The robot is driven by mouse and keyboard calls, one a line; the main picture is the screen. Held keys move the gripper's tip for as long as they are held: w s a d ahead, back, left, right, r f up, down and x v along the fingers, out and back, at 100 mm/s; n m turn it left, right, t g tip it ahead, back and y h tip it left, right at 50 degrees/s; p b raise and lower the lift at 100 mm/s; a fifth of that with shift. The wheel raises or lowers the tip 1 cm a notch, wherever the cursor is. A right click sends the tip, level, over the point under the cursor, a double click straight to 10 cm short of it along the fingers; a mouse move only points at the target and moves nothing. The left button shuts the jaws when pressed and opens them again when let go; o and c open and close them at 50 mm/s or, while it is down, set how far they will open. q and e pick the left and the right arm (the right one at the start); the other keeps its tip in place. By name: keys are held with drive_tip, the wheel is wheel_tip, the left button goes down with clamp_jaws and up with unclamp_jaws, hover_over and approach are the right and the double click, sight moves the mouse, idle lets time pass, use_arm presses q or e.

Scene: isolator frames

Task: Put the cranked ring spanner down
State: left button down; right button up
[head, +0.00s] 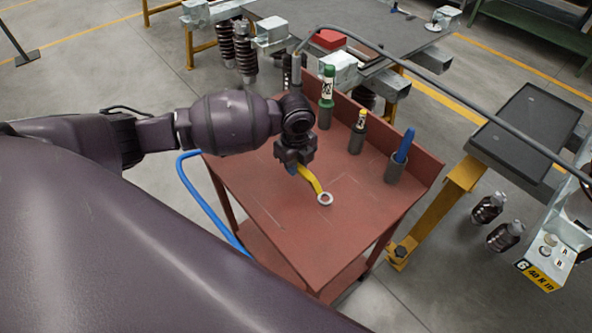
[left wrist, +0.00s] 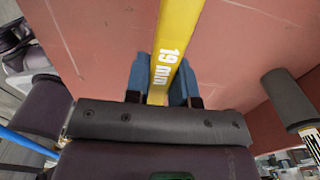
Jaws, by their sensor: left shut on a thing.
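The cranked ring spanner (head: 311,180) has a yellow handle and a bright metal ring end. In the left wrist view its yellow handle (left wrist: 180,30), marked "19 mm", runs up between the blue fingers. My left gripper (head: 292,168) is shut on the handle, above the red trolley top (head: 270,205). The ring end points toward the front right of the trolley top. I cannot tell whether the spanner touches the surface. The other end is hidden by the gripper. My right gripper is in neither view.
Along the trolley's back right side stand a green bottle-like item (head: 327,88), a dark holder with a yellow-topped item (head: 357,135) and a grey cup with a blue item (head: 397,167). The front and left of the top are bare. A grey workbench (head: 385,35) stands behind.

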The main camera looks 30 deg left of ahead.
sight(296, 180)
use_arm(q)
wheel_tip(296, 180, down, 3)
drive_tip(key=shift+r, duration=0.15)
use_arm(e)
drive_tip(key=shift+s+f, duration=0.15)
use_arm(q)
drive_tip(key=shift+f, duration=0.2)
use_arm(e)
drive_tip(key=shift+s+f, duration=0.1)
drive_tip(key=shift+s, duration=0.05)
use_arm(q)
drive_tip(key=c, duration=1)
unclamp_jaws()
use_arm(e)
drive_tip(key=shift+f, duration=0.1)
use_arm(q)
drive_tip(key=shift+o, duration=0.2)
drive_tip(key=shift+r, duration=0.1)
